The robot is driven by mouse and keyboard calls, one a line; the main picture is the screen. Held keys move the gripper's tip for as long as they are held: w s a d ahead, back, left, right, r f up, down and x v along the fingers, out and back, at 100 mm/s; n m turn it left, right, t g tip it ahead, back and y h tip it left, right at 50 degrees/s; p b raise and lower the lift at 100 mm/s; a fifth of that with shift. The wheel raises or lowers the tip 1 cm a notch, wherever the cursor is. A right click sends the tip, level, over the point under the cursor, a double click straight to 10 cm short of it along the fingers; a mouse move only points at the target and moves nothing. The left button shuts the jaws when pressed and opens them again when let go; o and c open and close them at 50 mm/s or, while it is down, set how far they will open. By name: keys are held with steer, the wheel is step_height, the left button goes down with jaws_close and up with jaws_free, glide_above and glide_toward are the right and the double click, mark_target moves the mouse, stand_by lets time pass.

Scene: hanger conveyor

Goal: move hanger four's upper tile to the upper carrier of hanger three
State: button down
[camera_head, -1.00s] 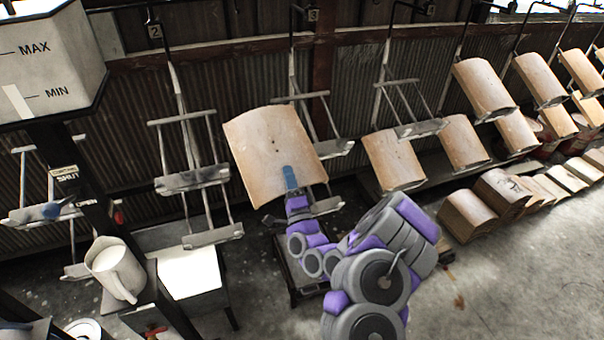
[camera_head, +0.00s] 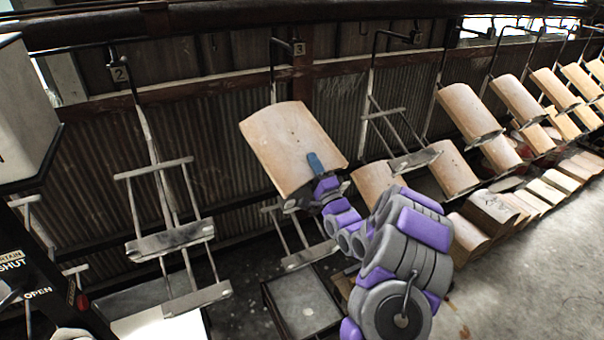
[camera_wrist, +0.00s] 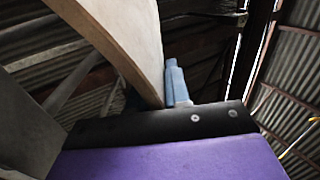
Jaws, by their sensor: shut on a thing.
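The tile (camera_head: 290,140) is curved, tan and tilted, and hangs in front of hanger three (camera_head: 273,75). My gripper (camera_head: 316,165) is shut on its lower edge, with a blue finger across its face. In the wrist view the tile (camera_wrist: 125,40) stands beside the blue finger (camera_wrist: 176,82). Hanger three's upper carrier is mostly hidden behind the tile, so I cannot tell whether they touch. Hanger three's lower carrier (camera_head: 310,255) is empty below. Hanger four's upper carrier (camera_head: 414,160) is empty; a tile (camera_head: 372,183) sits lower on that hanger, partly behind my arm.
Hanger two, with an empty upper carrier (camera_head: 170,240), hangs to the left. Loaded hangers (camera_head: 470,112) continue to the right, with stacked tiles (camera_head: 490,212) on the floor side. A dark stand (camera_head: 303,300) is below hanger three. A black frame (camera_head: 35,270) stands at far left.

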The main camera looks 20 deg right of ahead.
steer(key=shift+w+d, duration=0.1)
steer(key=shift+d, duration=0.55)
steer(key=shift+w+d+f, duration=0.15)
steer(key=shift+d+f, duration=0.2)
steer(key=shift+d, duration=0.15)
steer(key=shift+w+f, duration=0.1)
steer(key=shift+f, duration=0.15)
steer(key=shift+w+a+f+b, duration=0.3)
steer(key=shift+a+f+b, duration=0.05)
steer(key=shift+a+f, duration=0.15)
steer(key=shift+w+a+f+b, duration=0.25)
steer(key=shift+a+f+b, duration=0.1)
steer(key=shift+f, duration=0.15)
steer(key=shift+w+d+f, duration=0.15)
steer(key=shift+w+f, duration=0.1)
steer(key=shift+f, duration=0.3)
steer(key=shift+w+d+f, duration=0.1)
steer(key=shift+d+f, duration=0.35)
steer(key=shift+f, duration=0.4)
steer(key=shift+a+f, duration=0.1)
steer(key=shift+a, duration=0.2)
